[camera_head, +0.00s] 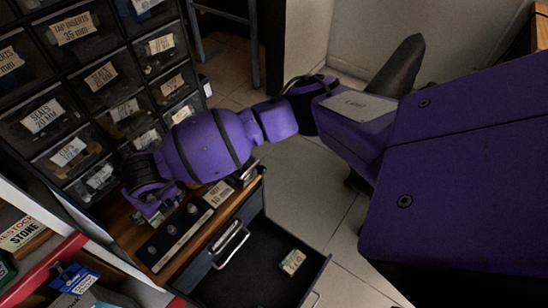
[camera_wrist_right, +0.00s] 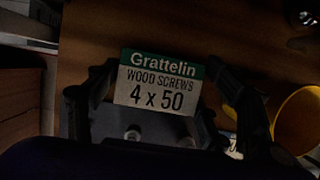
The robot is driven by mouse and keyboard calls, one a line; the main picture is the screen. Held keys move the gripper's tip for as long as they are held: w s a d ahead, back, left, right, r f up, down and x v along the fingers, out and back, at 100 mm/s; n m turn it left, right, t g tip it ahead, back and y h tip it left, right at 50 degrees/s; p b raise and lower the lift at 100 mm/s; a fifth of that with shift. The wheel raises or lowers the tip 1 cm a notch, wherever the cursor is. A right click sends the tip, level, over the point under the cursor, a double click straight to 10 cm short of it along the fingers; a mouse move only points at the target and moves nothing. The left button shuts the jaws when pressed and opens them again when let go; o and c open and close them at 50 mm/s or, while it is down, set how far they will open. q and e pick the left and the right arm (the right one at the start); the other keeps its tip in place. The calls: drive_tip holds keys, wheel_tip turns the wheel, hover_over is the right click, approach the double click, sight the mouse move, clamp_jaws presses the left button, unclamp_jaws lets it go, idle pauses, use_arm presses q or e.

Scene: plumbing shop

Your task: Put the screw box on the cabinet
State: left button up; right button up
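The screw box (camera_wrist_right: 156,85) has a green band reading Grattelin over a pale label, "Wood screws 4 x 50". In the right wrist view it sits between the two fingertips of my right gripper (camera_wrist_right: 160,68), which appear to press on its side edges. In the head view, my right gripper (camera_head: 155,204) is low over the wooden top of the cabinet (camera_head: 124,228). The box cannot be made out there. Whether it touches the cabinet top is unclear. My left gripper is not in view.
An open dark drawer (camera_head: 250,283) below the cabinet top holds a small green-edged packet (camera_head: 292,261). A dark strip with round knobs (camera_head: 171,229) lies on the top. A yellow cup-like object (camera_wrist_right: 300,118) stands close to the right finger. Labelled bins (camera_head: 100,75) rise behind.

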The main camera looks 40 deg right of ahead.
drive_tip(key=shift+o, duration=0.7)
